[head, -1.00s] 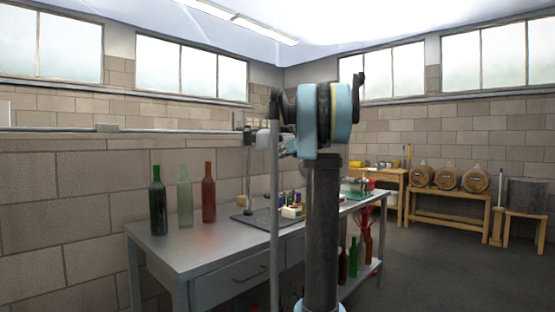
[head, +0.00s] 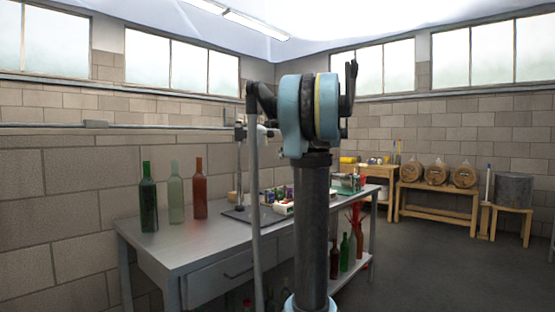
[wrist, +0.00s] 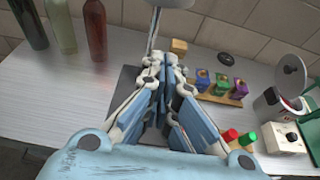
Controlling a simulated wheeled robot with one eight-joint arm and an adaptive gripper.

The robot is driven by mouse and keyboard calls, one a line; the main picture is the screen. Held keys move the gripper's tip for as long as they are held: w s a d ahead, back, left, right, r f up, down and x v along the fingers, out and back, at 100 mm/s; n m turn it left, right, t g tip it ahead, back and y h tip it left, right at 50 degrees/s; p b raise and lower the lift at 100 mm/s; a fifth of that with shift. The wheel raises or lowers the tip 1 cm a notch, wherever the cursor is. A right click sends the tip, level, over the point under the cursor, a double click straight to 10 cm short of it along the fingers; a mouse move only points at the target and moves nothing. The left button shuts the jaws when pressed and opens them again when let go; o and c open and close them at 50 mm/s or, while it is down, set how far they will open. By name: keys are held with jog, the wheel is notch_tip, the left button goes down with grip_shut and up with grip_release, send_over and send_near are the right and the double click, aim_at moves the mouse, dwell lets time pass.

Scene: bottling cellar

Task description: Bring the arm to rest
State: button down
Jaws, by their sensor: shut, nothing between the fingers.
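My gripper (wrist: 163,78) shows in the wrist view, its fingers shut together with nothing between them. It is above the metal workbench, over the dark mat (wrist: 124,84). In the head view my own arm stands in front of the bench and hides part of it, and the fingers cannot be made out. The workbench (head: 180,246) stands against the block wall.
A dark green bottle (head: 149,205), a pale green bottle (head: 176,202) and a red-brown bottle (head: 200,195) stand on the bench's left. A rack of coloured pots (wrist: 219,97) and a white device (wrist: 284,138) are right of my gripper. Barrels (head: 410,173) stand farther back. The floor at right is clear.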

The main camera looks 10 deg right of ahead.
jog(key=shift+s+d+r, duration=0.1)
jog(key=shift+s+d, duration=0.05)
jog(key=shift+s, duration=0.05)
jog(key=s+a+f+n+g+h, duration=0.1)
jog(key=s+a+f+n+g, duration=0.2)
jog(key=s+a+f+n, duration=0.55)
jog(key=s+a+f+n+g+h, duration=0.1)
jog(key=s+a+f+n+g, duration=0.3)
jog(key=s+f, duration=0.75)
jog(key=s+d+f+n+g+h, duration=0.2)
jog(key=s+f+n+h, duration=0.4)
jog(key=s+f+n, duration=1)
jog(key=s+d+f, duration=0.1)
jog(key=s+f, duration=0.6)
jog(key=s, duration=0.2)
jog(key=shift+s, duration=0.3)
jog(key=shift+n, duration=0.25)
jog(key=shift+w+f, duration=0.15)
jog(key=shift+w, duration=0.35)
